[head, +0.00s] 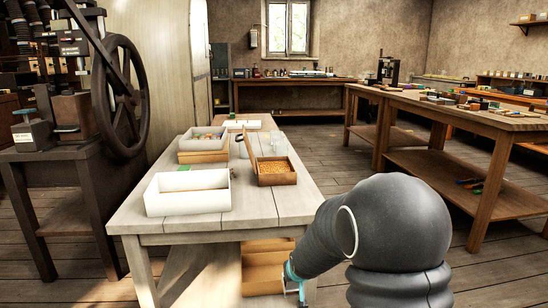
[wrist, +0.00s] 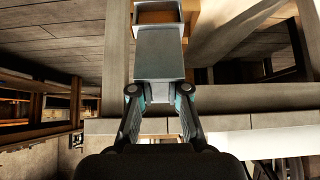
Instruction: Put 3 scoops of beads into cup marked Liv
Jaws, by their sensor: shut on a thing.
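A wooden box of orange beads (head: 277,179) stands on the pale table, with a brown handle-like stick (head: 247,146) rising at its far left corner; I cannot tell whether it is a scoop. Clear cups or jars (head: 277,142) stand behind the box, and no name on them is readable. My gripper (head: 297,284) is low in front of the table, beside a tan drawer-like box (head: 262,281) under it. In the wrist view my gripper (wrist: 159,94) is shut on a small part at the near end of a grey-faced box (wrist: 160,54), possibly its handle.
The pale table (head: 277,217) also holds an empty-looking white tray (head: 188,203) and a box with coloured items (head: 202,145). A press with a large handwheel (head: 121,97) stands at left. A long wooden workbench (head: 465,116) is at right, with open floor between.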

